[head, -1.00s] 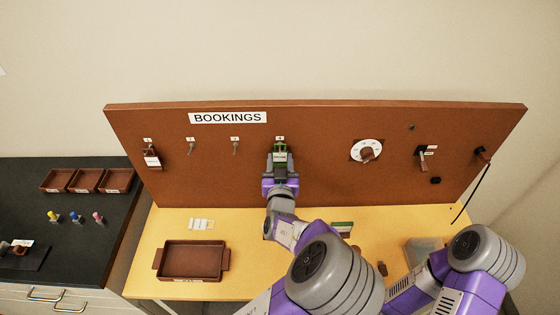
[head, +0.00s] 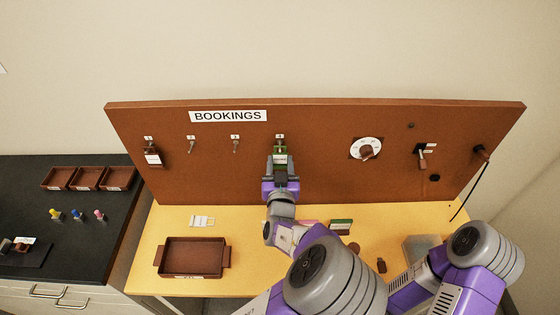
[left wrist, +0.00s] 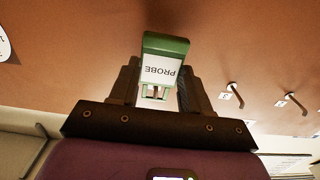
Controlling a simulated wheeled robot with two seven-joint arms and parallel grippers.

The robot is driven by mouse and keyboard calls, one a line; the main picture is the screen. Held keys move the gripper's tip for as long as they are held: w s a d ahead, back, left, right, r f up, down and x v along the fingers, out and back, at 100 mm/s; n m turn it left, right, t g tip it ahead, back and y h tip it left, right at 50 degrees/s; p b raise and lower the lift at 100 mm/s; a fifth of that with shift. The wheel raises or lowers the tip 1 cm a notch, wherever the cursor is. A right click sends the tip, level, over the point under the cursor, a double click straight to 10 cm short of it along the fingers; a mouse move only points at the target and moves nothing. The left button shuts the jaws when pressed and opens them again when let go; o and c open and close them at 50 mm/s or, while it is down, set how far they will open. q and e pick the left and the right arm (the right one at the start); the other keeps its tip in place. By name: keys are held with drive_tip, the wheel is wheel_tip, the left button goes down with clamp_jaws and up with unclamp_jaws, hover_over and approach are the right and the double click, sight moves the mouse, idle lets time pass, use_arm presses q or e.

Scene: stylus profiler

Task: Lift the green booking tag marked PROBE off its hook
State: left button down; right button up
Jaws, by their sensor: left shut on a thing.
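The green PROBE tag (head: 280,150) is at the fourth numbered hook of the brown bookings board (head: 320,180). In the left wrist view the tag (left wrist: 165,45) shows its green edge and a white label reading PROBE upside down. My left gripper (head: 280,160) is shut on the tag, and its two fingers (left wrist: 158,88) stand on either side of it in the wrist view. The tag's own hook is mostly hidden, so I cannot tell whether the tag still touches it. My right gripper is not in view.
Two bare hooks (head: 192,146) (head: 235,146) and a hanging brown tag (head: 152,157) are left of the gripper. A white dial (head: 366,149) and a switch (head: 423,158) are to the right. A brown tray (head: 193,257) stands on the yellow table (head: 240,225).

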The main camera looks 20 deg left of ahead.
use_arm(q)
drive_tip(key=v, duration=0.6)
drive_tip(key=shift+s+p, duration=0.3)
drive_tip(key=shift+s, duration=0.05)
idle(0.3)
